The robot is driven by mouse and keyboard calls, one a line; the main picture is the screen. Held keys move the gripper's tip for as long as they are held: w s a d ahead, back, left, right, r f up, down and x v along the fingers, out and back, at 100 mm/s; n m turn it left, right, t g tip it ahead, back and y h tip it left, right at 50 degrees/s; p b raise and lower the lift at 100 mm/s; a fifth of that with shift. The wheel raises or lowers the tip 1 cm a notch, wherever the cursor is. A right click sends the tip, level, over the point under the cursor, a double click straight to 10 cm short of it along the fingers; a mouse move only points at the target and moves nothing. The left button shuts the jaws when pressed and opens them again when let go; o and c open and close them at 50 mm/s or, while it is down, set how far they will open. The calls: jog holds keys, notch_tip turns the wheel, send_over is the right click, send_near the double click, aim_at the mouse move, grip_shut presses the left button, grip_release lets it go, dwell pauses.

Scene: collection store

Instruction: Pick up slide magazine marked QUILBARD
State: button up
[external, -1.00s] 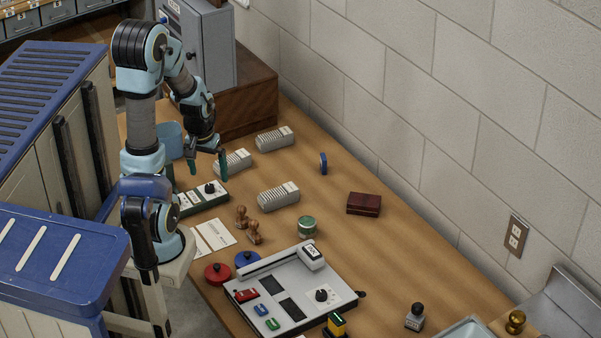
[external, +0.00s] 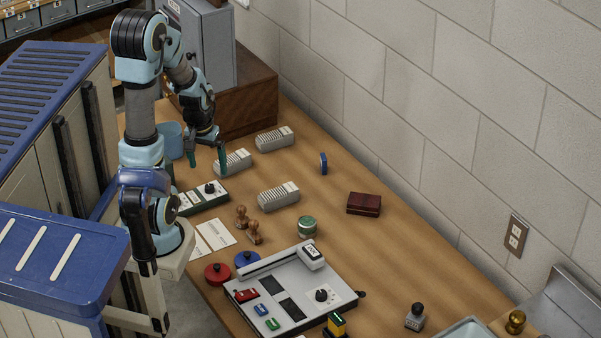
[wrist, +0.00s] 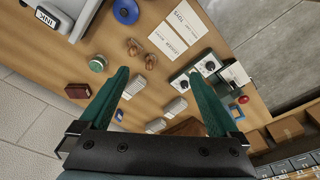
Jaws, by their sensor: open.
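Three grey ribbed slide magazines lie on the wooden bench: one at the back (external: 274,139), one near my gripper (external: 238,161), and one nearer the stamps (external: 278,197). In the wrist view they are the back one (wrist: 155,126), the one near my gripper (wrist: 177,106) and the one by the stamps (wrist: 134,88). Their labels are too small to read, so I cannot tell which is marked QUILBARD. My gripper (external: 206,158) is open and empty, above the bench, with its right finger in front of the near magazine's left end. Both green fingers (wrist: 160,78) show in the wrist view.
A green control box (external: 203,197), wooden stamps (external: 248,226), a green jar (external: 307,227) and a dark red box (external: 364,204) stand around the magazines. A brown wooden case (external: 250,105) is behind. A grey console (external: 285,290) occupies the front. The bench right of the magazines is mostly clear.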

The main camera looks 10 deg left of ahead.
jog(key=w+a+f+m+t+b, duration=0.1)
jog(key=w+a+f+t+b, duration=0.4)
jog(key=w, duration=0.7)
jog(key=w+a+f+m+t+b, duration=0.15)
jog(key=w+a+f+b, duration=0.4)
jog(key=w, duration=0.65)
jog(key=m+t+h+b, duration=0.2)
jog(key=m+h+b, duration=0.15)
jog(key=h, duration=0.35)
send_near(231, 158)
jog(key=p+x, duration=0.1)
jog(key=x, duration=0.3)
jog(key=shift+s+d+r, duration=0.1)
jog(key=shift+d+r, duration=0.05)
jog(key=p+x, duration=0.2)
jog(key=x, duration=0.3)
jog(key=shift+c, duration=0.2)
grip_shut()
